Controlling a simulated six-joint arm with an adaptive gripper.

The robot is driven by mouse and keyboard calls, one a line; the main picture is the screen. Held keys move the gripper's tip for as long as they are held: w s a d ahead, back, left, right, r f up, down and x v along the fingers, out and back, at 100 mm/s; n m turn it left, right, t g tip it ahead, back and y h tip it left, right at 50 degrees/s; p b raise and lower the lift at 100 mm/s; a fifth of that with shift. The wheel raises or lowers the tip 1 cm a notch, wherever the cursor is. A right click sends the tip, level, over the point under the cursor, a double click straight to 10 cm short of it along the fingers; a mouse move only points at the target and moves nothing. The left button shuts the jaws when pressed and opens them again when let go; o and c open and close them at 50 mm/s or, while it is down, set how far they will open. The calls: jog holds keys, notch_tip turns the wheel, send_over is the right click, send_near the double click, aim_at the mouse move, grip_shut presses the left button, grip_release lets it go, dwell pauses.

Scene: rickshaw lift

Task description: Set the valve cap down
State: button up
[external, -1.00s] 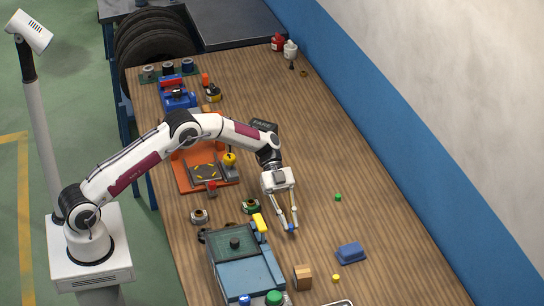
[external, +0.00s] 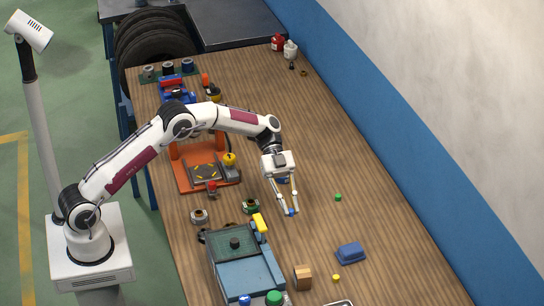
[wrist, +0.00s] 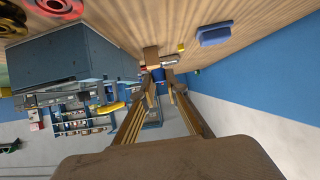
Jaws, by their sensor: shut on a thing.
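A small blue cap (external: 291,212) is held between the fingertips of my gripper (external: 288,209), above the wooden table to the right of the rickshaw-like blue vehicle. It also shows in the wrist view as a blue piece (wrist: 158,74) between the two fingers. The gripper points down and is shut on it. A green cap (external: 338,197) and a yellow cap (external: 336,277) lie loose on the table. How far the blue cap is above the table is hard to tell.
A blue block-like dish (external: 350,252) lies to the right, with a brown wooden block (external: 303,277) nearer the front. An orange jack stand (external: 203,165) is further back.

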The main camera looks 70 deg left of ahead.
jog(key=shift+n+t, duration=0.5)
jog(key=w+d, duration=0.2)
jog(key=d, duration=0.6)
jog(key=w+d+f, duration=0.1)
jog(key=w+d, duration=0.2)
jog(key=d, duration=0.5)
jog(key=w+d, duration=0.2)
jog(key=d, duration=0.6)
jog(key=shift+w+d+f, duration=0.15)
jog(key=shift+d+f, duration=0.05)
jog(key=shift+f, duration=0.1)
jog(key=w+r+n+t+y, duration=0.1)
jog(key=w+r+n+t, duration=0.1)
jog(key=w, duration=0.5)
jog(key=shift+n+t, duration=0.9)
jog(key=shift+t, duration=0.1)
jog(key=shift+w+f, duration=0.1)
jog(key=shift+f, duration=0.05)
jog(key=shift+f, duration=3.05)
jog(key=shift+f, duration=0.1)
